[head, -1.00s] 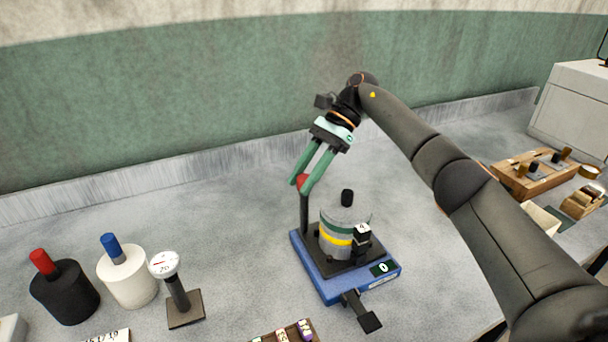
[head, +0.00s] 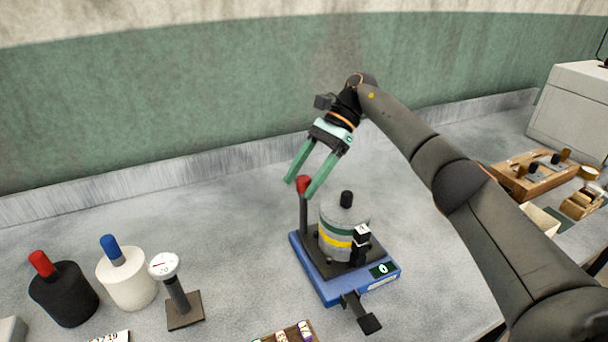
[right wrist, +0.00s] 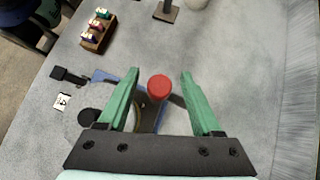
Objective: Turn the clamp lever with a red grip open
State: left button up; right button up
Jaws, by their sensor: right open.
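The clamp lever is a dark upright post with a red grip (head: 303,184) on top, at the left back of a blue-based device (head: 318,279). A grey cylinder (head: 335,236) with a yellow band and a black knob stands on that base. My right gripper (head: 299,187) is open at the red grip, fingers on either side of it. In the right wrist view the red grip (right wrist: 159,87) sits between the two green fingers (right wrist: 159,80), with gaps on both sides. My left gripper is not in view.
A black canister (head: 64,293) with a red handle, a white one (head: 127,279) with a blue handle and a dial gauge (head: 164,266) stand at left. A small rack (head: 290,334) is in front. Wooden trays (head: 535,180) lie at right. The table behind is clear.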

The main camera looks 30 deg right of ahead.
aim_at(303, 179)
jog(key=shift+r, duration=0.4)
notch_tip(303, 179, up, 2)
jog(key=shift+s+r+b, duration=0.1)
jog(key=shift+r+b, duration=0.1)
jog(key=shift+b, duration=0.15)
jog(key=s+a+r+b, duration=0.3)
jog(key=s+a+r, duration=0.3)
jog(key=s+r, duration=0.3)
jog(key=s, duration=0.3)
jog(key=shift+s+r, duration=0.25)
jog(key=shift+r, duration=0.1)
